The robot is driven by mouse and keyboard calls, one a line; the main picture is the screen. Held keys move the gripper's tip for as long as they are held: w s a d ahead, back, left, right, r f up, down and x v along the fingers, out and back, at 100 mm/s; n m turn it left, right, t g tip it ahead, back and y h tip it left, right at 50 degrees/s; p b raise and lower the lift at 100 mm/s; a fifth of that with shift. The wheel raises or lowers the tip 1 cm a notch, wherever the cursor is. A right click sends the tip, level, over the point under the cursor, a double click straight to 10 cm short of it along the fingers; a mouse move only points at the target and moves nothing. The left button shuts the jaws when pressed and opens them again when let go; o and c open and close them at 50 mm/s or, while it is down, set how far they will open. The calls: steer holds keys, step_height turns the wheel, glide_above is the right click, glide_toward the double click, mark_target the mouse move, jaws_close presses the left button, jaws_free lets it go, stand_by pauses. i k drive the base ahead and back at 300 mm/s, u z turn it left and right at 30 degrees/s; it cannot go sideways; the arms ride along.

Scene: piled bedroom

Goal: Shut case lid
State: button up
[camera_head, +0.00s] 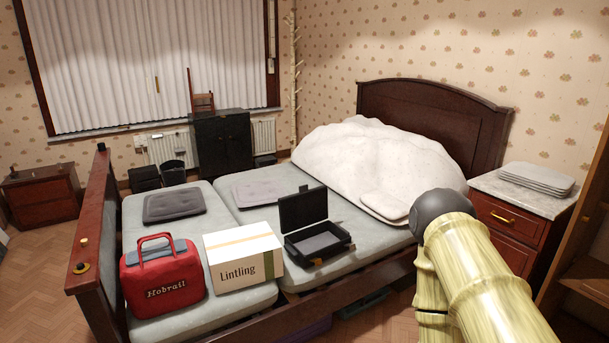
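A black case (345,241) lies open on the near edge of the bed, right of the white box. Its lid (302,209) stands up, slightly tilted, at the back of its tray. The grey inside of the tray shows and looks empty. A small orange spot shows at its front edge. My pale yellow arm with a dark grey rounded joint reaches in from the lower right, apart from the case. My gripper does not show.
A white "Lintling" box (242,262) stands close left of the case, then a red bag (162,284). A white duvet (375,160) is heaped behind. Grey cushions (175,204) lie further back. A nightstand (520,205) is at right. Floor shows in front of the bed.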

mark_target(307, 207)
steer(key=i, duration=0.65)
steer(key=u, duration=0.45)
steer(key=i, duration=1)
